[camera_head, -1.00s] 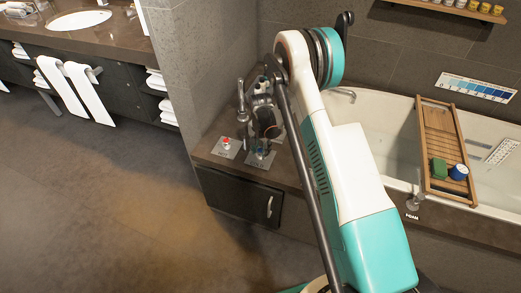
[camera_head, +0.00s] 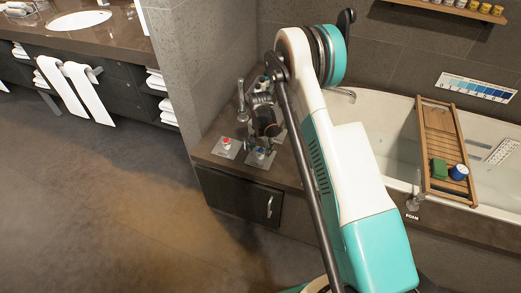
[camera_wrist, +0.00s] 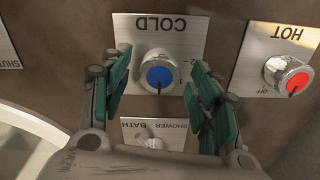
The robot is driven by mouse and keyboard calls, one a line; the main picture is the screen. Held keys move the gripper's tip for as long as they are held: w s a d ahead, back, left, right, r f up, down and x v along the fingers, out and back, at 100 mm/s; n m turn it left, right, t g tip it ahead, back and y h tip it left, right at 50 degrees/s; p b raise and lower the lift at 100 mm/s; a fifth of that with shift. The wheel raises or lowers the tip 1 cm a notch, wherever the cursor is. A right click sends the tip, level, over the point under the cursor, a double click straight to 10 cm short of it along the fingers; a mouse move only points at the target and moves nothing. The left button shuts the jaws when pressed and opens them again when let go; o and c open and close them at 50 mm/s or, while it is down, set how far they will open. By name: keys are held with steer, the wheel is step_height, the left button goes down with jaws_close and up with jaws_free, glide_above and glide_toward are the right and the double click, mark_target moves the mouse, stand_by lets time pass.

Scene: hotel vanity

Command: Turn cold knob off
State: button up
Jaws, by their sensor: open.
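The cold knob (camera_wrist: 160,75) is a silver knob with a blue cap on a metal plate marked COLD (camera_wrist: 151,25). In the wrist view the plate's lettering is upside down, and the knob's dark pointer faces the bottom of the picture. My gripper (camera_wrist: 158,82) is open, with one teal-padded finger on each side of the knob and a visible gap to it. Part of the plate is hidden by the fingers, and I see no OFF mark on it. In the head view the blue knob (camera_head: 260,153) sits just below my gripper (camera_head: 264,138).
The hot knob (camera_wrist: 288,74), red-capped, is on a separate plate to the right in the wrist view. A bath/shower selector (camera_wrist: 151,141) lies below, between the fingers. The bathtub (camera_head: 390,115) with a wooden tray (camera_head: 436,143) stands right of the counter.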

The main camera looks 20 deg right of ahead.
step_height(320, 180, up, 11)
stand_by(0.4)
steer(key=shift+r, duration=0.15)
step_height(320, 180, up, 13)
steer(key=n+t, duration=0.1)
steer(key=n, duration=0.1)
glide_above(260, 150)
steer(key=s, duration=0.4)
steer(key=s+r+n+t, duration=0.2)
steer(key=s+r, duration=0.6)
steer(key=r, duration=0.2)
steer(key=s+r+n+t, duration=0.2)
steer(key=s, duration=0.9)
steer(key=s+r+n+t, duration=0.2)
steer(key=s+r+n, duration=0.1)
steer(key=s, duration=0.8)
steer(key=shift+n, duration=0.3)
steer(key=shift+r, duration=0.1)
